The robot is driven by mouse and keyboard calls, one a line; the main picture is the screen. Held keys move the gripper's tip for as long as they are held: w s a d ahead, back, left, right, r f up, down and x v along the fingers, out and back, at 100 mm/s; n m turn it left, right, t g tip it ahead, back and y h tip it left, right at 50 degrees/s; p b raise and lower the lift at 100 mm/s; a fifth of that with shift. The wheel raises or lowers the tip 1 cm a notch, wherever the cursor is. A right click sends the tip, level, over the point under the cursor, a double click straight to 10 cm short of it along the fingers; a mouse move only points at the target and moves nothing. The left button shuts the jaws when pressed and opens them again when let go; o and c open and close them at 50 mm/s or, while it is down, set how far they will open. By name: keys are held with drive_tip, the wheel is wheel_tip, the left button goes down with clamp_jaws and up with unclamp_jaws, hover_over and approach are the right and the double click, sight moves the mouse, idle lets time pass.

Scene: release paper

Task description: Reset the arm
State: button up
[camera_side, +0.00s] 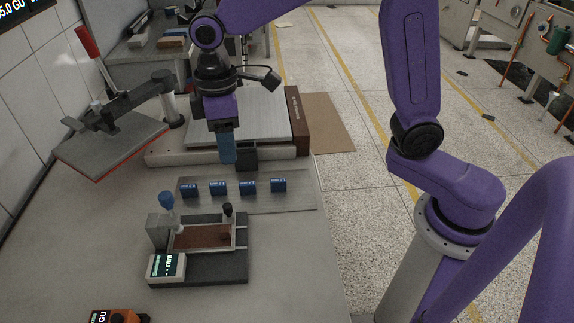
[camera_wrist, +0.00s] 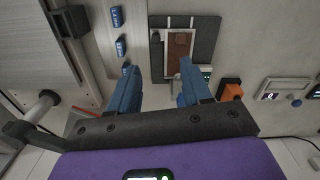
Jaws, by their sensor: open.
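My gripper (camera_side: 228,158) hangs in the side view above the front edge of the flat press bed, with its blue fingers pointing down. In the wrist view the two blue fingers of my gripper (camera_wrist: 158,66) stand well apart, with nothing held between them. The arm above it is purple. The gripper is behind the row of blue cylinders and clear of them in the picture. Its exact height above the bench cannot be told.
A measuring fixture (camera_side: 230,270) with a brown sheet (camera_side: 202,237) sits in front. The press's raised platen (camera_side: 108,148) with a red handle (camera_side: 88,42) is at left. An orange device (camera_side: 115,317) lies nearest.

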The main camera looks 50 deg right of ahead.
drive_tip(key=s+d+f, duration=0.1)
drive_tip(key=s+d, duration=0.7)
drive_tip(key=s, duration=0.3)
drive_tip(key=s+d+f+n, duration=0.1)
drive_tip(key=s+d+f, duration=0.1)
drive_tip(key=s+d, duration=0.6)
drive_tip(key=s, duration=0.4)
drive_tip(key=shift+n, duration=0.3)
